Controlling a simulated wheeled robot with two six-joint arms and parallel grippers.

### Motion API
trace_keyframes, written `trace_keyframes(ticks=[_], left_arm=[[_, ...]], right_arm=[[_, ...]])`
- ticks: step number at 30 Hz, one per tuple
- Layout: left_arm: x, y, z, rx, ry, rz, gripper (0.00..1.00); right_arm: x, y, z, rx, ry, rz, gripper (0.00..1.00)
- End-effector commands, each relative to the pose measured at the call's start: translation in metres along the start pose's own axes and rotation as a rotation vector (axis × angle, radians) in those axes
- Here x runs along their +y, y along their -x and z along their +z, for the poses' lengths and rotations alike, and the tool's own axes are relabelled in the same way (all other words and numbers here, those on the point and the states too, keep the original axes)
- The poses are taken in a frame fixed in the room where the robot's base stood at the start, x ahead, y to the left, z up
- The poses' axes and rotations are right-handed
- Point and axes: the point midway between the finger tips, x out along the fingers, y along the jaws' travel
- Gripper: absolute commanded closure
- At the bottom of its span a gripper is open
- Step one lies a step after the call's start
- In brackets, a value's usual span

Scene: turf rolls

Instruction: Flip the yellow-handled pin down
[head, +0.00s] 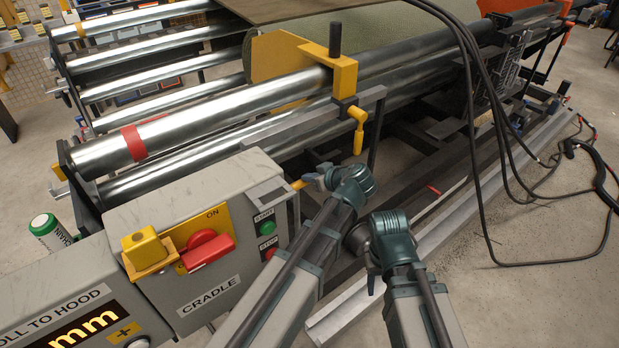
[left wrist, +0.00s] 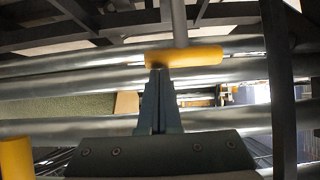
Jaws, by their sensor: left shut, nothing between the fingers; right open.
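A yellow handle (head: 298,184) shows beside the cradle control box, right at the fingertips of my left gripper (head: 314,180). In the left wrist view the yellow handle (left wrist: 190,57) lies crosswise on a grey rod. The shut, empty fingers of my left gripper (left wrist: 158,72) reach its near edge; I cannot tell whether they touch it. Another yellow handle (head: 358,132) hangs from the yellow bracket (head: 341,72) on the roller frame. My right gripper (head: 358,242) is open, low and to the right, apart from both handles.
The control box (head: 215,282) with a red switch (head: 207,250) stands close at left. Steel rollers (head: 200,115) and a turf roll (head: 330,32) lie behind. Black cables (head: 490,150) hang at right. A metal rail (head: 450,220) runs along the floor at right.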

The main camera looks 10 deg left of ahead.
Motion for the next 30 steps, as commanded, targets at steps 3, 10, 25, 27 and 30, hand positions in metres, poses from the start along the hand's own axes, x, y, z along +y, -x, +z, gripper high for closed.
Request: trace_keyframes(ticks=[3, 10, 25, 27, 30], left_arm=[[0.000, -0.011, 0.018, -0.005, 0.001, -0.001, 1.00], [0.000, -0.031, 0.047, -0.005, 0.001, -0.001, 1.00], [-0.001, -0.034, 0.053, -0.010, 0.003, -0.003, 1.00], [-0.001, -0.034, 0.052, -0.010, 0.003, -0.003, 1.00], [-0.002, -0.033, 0.048, -0.009, 0.003, -0.003, 1.00]], right_arm=[[-0.002, -0.020, -0.001, 0.000, 0.000, 0.000, 0.50], [-0.005, -0.056, -0.003, 0.000, 0.000, 0.000, 0.50], [-0.006, -0.061, -0.004, 0.000, 0.000, 0.000, 0.50], [-0.006, -0.060, -0.004, 0.000, 0.000, 0.000, 0.50], [-0.005, -0.056, -0.003, 0.000, 0.000, 0.000, 0.50]])
